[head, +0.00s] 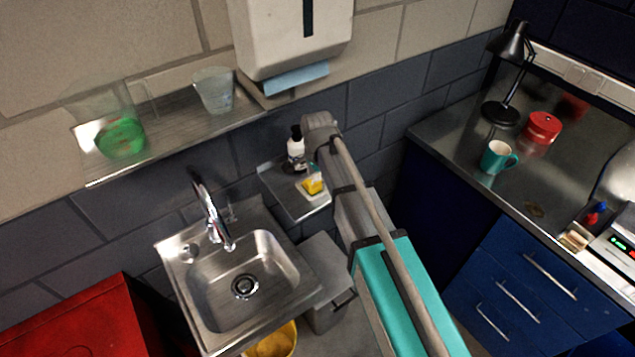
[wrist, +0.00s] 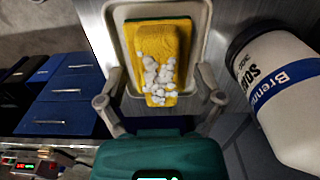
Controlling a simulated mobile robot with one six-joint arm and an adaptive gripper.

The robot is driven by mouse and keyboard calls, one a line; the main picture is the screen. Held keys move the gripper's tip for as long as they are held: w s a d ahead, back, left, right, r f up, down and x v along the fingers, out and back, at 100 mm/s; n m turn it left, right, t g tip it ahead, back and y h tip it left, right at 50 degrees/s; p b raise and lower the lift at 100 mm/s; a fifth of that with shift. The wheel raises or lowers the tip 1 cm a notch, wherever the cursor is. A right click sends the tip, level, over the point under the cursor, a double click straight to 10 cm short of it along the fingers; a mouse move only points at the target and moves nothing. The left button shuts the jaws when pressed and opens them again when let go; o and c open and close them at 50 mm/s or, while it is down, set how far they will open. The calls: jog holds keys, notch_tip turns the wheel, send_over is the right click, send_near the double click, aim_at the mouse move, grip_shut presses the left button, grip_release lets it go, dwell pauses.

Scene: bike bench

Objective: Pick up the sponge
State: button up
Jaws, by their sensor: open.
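The sponge (wrist: 158,45) is yellow with a green layer at its edge and a patch of white foam on top. It lies in a shallow cream dish (wrist: 108,45) in the wrist view. In the head view the sponge (head: 312,186) shows as a small yellow block on a metal shelf (head: 305,211) right of the sink. My gripper (wrist: 160,103) is open, its two fingers at either side of the sponge's near end. Nothing is held. I cannot tell how far the fingertips are above the dish.
A white bottle with a blue band (wrist: 285,90) stands close to the right of the dish; it also shows on the shelf in the head view (head: 296,150). The metal sink (head: 243,280) is to the left. A paper towel dispenser (head: 292,35) hangs above.

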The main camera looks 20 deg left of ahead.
jog(key=c, duration=1)
jog(key=shift+r, duration=0.1)
jog(key=shift+c, duration=0.2)
notch_tip(320, 180, up, 2)
jog(key=p, duration=0.2)
jog(key=shift+r+p, duration=0.2)
jog(key=shift+p, duration=0.15)
jog(key=s+d+r+p, duration=0.8)
jog(key=s+r+p, duration=0.2)
jog(key=s, duration=0.1)
jog(key=shift+s+d+r, duration=0.15)
jog(key=shift+r, duration=0.05)
